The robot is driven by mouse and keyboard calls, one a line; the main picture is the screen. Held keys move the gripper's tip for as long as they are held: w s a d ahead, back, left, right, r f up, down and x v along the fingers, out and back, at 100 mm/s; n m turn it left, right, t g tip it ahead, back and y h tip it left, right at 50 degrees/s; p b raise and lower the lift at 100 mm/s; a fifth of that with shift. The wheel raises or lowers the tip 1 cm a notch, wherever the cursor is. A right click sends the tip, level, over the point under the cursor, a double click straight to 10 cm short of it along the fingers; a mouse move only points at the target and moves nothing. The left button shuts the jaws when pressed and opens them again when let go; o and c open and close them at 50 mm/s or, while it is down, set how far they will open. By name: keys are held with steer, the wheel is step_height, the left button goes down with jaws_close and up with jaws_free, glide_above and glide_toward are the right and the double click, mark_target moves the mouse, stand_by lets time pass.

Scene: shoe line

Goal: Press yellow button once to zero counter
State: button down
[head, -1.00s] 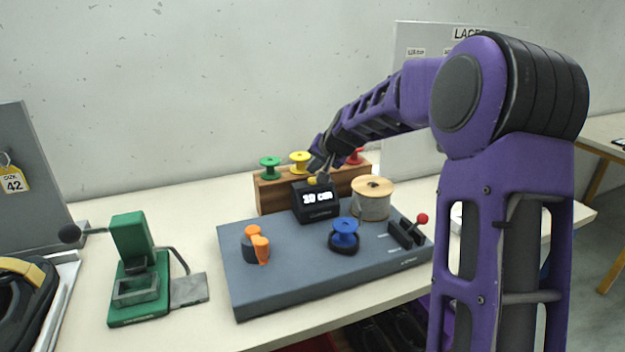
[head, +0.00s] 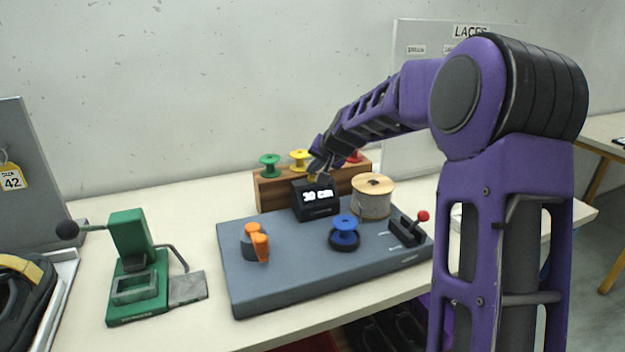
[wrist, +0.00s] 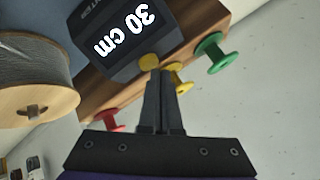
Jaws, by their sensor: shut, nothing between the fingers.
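The black counter box (head: 316,205) stands at the back of the grey board, and its display reads 30 cm, clearest in the wrist view (wrist: 125,30). The round yellow button (wrist: 149,62) sits on top of the box. My gripper (wrist: 160,73) is shut and empty, its fingertips right at the button's edge in the wrist view. Whether they touch it I cannot tell. In the head view my gripper (head: 322,175) is just above the box and hides most of the button.
A wooden rack (head: 275,193) with green (head: 270,162), yellow (head: 299,158) and red spools stands close behind the counter. A cord reel (head: 373,200) stands to its right. The grey board (head: 290,275) also carries a blue knob (head: 344,230), orange part (head: 256,243) and red-tipped lever (head: 421,217).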

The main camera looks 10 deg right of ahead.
mark_target(313, 182)
steer(key=shift+f+b, duration=0.45)
stand_by(0.6)
steer(key=shift+r, duration=0.1)
steer(key=shift+r+p, duration=0.55)
steer(key=shift+r, duration=0.25)
step_height(313, 182, up, 5)
steer(key=p, duration=0.3)
stand_by(0.3)
stand_by(0.5)
